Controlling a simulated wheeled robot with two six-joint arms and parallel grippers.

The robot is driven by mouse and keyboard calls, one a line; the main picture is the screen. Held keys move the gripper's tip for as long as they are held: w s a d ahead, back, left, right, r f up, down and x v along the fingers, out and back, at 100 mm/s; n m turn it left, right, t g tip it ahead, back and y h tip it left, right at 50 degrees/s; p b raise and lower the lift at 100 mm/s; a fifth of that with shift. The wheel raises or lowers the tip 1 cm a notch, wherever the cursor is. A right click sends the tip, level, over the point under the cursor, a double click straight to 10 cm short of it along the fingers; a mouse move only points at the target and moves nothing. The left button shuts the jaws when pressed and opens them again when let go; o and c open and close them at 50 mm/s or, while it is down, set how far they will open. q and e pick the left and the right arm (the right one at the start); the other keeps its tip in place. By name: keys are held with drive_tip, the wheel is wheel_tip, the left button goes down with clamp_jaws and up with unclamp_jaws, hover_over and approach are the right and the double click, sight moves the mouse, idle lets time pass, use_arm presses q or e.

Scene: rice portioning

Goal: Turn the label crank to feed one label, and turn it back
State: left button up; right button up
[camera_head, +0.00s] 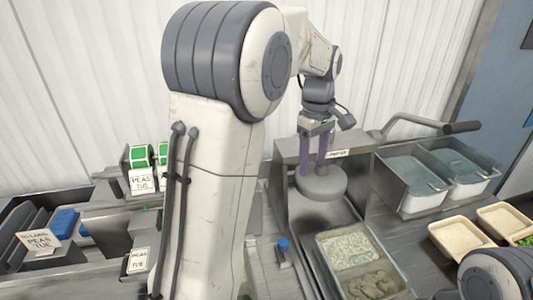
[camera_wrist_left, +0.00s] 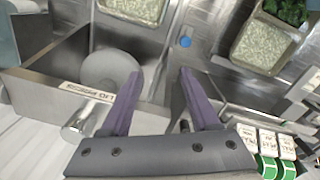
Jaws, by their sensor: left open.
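My left gripper (camera_head: 312,163) has two purple fingers, pointing down in front of the metal press housing (camera_head: 362,143), above its round grey disc (camera_head: 320,184). In the left wrist view the fingers (camera_wrist_left: 160,74) are apart with nothing between them. The label rolls (camera_head: 141,156), green and white, stand at the left, with a white PEAS TUE label below; they also show in the wrist view (camera_wrist_left: 268,166). A blue knob (camera_head: 283,243) stands upright on the counter, apart from the gripper; it shows in the wrist view (camera_wrist_left: 185,42). I cannot clearly make out the label crank; my left arm hides part of the counter.
A tray of rice (camera_head: 347,249) lies in front of the press. Two steel water basins (camera_head: 412,180) stand at the right, near a lever with a dark grip (camera_head: 461,127). Two tan trays (camera_head: 458,237) sit at the far right. A blue block (camera_head: 65,223) is at the left.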

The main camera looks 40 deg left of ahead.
use_arm(q)
drive_tip(key=a+n, duration=0.3)
drive_tip(key=a, duration=0.3)
drive_tip(key=w+a+r+n, duration=0.1)
drive_tip(key=a+n, duration=0.3)
drive_tip(key=a, duration=0.2)
drive_tip(key=a+n, duration=0.3)
drive_tip(key=a, duration=0.4)
drive_tip(key=shift+w+r, duration=0.2)
drive_tip(key=shift+w, duration=0.05)
drive_tip(key=shift+n, duration=0.3)
wheel_tip(320, 180, down, 9)
drive_tip(key=shift+p, duration=1)
drive_tip(key=shift+f, duration=0.55)
clamp_jaws()
